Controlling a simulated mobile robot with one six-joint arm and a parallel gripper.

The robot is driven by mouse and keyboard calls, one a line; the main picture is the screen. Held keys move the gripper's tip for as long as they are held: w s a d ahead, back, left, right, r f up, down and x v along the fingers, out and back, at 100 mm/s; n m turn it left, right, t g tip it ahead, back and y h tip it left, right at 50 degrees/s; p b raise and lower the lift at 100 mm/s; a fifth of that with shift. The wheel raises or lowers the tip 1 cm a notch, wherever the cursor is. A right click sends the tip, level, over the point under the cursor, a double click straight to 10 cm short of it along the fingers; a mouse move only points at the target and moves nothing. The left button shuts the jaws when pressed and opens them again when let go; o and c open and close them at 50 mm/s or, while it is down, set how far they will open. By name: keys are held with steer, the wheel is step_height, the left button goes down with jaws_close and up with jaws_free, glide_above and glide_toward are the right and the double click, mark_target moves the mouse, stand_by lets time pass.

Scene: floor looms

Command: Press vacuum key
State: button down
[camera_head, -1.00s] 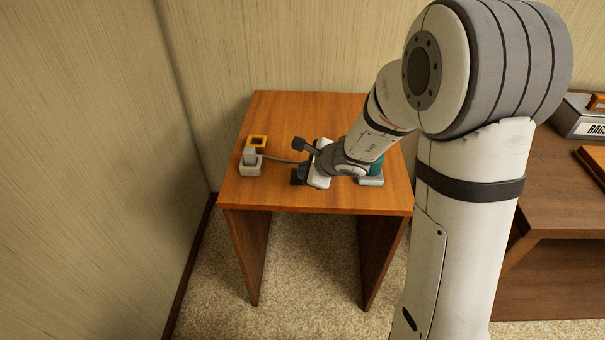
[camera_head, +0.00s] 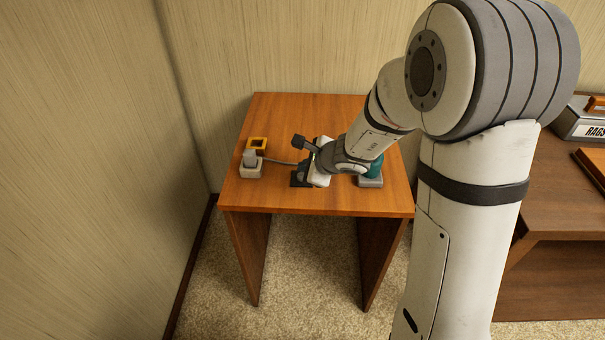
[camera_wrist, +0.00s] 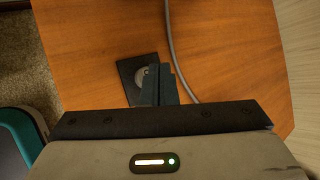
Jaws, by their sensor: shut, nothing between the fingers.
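A small dark square plate with a round grey key (camera_wrist: 141,76) lies on the wooden table; I take this to be the vacuum key, though no label is readable. In the head view the dark plate (camera_head: 298,180) shows beside my gripper (camera_head: 304,174), which hides part of it. In the wrist view my gripper's dark fingers (camera_wrist: 160,82) are shut and empty, with their tips over the right part of the round key. I cannot tell whether they touch it.
A teal thing on a grey base (camera_head: 371,181) is right of my gripper. Walls stand behind and left. The front tabletop is clear.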

step_height(320, 180, up, 5)
steer(key=p, duration=0.4)
stand_by(0.9)
steer(key=s+d+r+n+g+p, duration=0.2)
steer(key=s+r+n+p, duration=0.2)
steer(key=s+r+n, duration=0.7)
steer(key=s+d+r+n+g+h+p, duration=0.1)
steer(key=s+d+r+n+h+p, duration=0.1)
steer(key=s+d, duration=0.4)
steer(key=s+d+r+n+g+h+p, duration=0.1)
steer(key=s+d+r+n+h+p, duration=0.1)
steer(key=s+d+r+n+h, duration=0.2)
steer(key=s+d+n, duration=0.2)
steer(key=s+d, duration=0.1)
steer(key=s, duration=0.1)
steer(key=shift+d+r+p, duration=0.25)
steer(key=shift+r+p, duration=0.1)
steer(key=shift+s, duration=0.1)
